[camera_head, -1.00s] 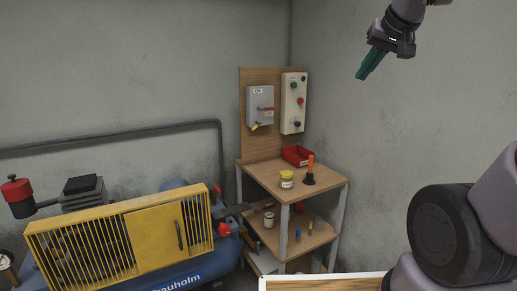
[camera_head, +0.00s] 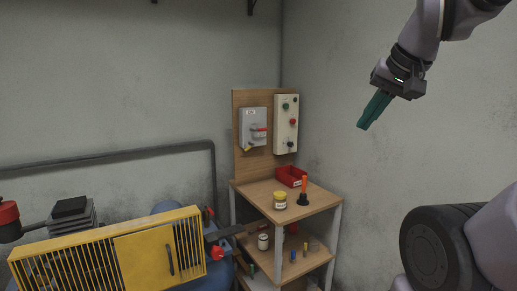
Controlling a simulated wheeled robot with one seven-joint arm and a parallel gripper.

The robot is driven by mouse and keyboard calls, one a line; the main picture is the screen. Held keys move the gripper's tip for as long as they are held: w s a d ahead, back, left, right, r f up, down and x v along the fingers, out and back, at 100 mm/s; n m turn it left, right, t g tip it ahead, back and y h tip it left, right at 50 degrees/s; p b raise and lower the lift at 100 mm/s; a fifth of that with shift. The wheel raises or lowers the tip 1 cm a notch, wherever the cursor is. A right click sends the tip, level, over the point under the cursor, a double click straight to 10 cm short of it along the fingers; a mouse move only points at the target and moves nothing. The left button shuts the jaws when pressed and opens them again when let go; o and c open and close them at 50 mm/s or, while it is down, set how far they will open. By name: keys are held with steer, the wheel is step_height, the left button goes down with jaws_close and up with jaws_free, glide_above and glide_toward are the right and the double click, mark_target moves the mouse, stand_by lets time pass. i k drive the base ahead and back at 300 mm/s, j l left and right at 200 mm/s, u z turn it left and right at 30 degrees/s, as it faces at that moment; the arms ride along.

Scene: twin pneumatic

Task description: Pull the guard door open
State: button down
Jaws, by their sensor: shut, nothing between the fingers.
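The yellow guard door (camera_head: 140,262) is a solid panel set in the yellow barred guard (camera_head: 75,262) at the lower left, over the blue compressor. It looks closed and flush with the guard. Its dark vertical handle (camera_head: 170,259) is near its right edge. My gripper (camera_head: 364,124) hangs at the upper right, with its teal fingers together and empty, pointing down and left. It is well apart from the door, up and to the right.
A wooden shelf unit (camera_head: 262,191) stands in the corner between guard and gripper, carrying a yellow jar (camera_head: 280,200), an orange-handled tool (camera_head: 304,190) and a red bin (camera_head: 291,176). A board behind holds a grey switch box (camera_head: 252,126) and control panel (camera_head: 286,122). A grey pipe (camera_head: 100,156) runs along the wall.

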mark_target(148, 260)
steer(key=u, duration=1.3)
steer(key=i+j+z, duration=0.35)
steer(key=k+j, duration=0.05)
steer(key=k, duration=0.05)
